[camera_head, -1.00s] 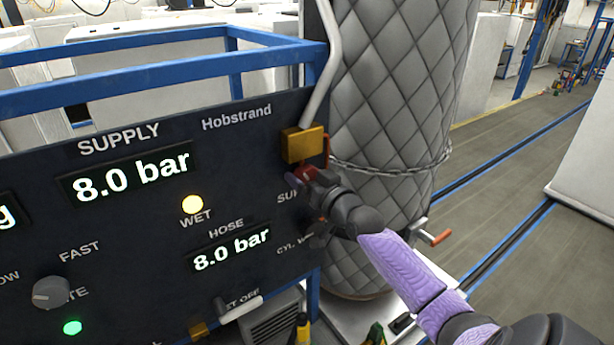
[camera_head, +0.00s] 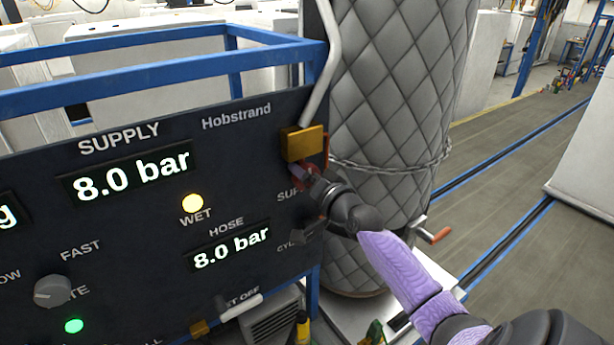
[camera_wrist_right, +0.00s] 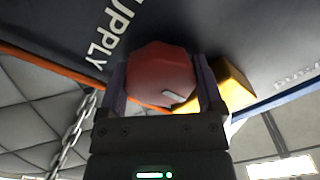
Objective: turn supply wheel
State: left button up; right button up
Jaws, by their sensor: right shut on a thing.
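The supply wheel (camera_wrist_right: 160,78) is a red, many-sided knob with a small white mark, below the brass block on the dark panel (camera_head: 110,235). In the head view only a bit of its red edge (camera_head: 312,170) shows; my right gripper hides the rest. My right gripper (camera_head: 310,178) reaches the panel from the right. In the right wrist view its two fingers (camera_wrist_right: 160,90) stand on either side of the wheel, shut on it. The supply display (camera_head: 132,175) and the hose display (camera_head: 232,248) both read 8.0 bar. My left gripper is not in view.
A brass block (camera_head: 303,144) with a grey pipe sits just above the wheel. A quilted grey cylinder (camera_head: 395,90) with a chain (camera_head: 390,168) stands behind. A grey knob (camera_head: 52,291) and a white-handled lever (camera_head: 240,307) are lower on the panel. Floor at right is open.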

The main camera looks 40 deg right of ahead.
jog(key=shift+f, duration=0.1)
dwell(0.3)
jog(key=o, duration=1)
jog(key=s+a+b, duration=0.1)
jog(key=s, duration=0.9)
jog(key=shift+b, duration=0.4)
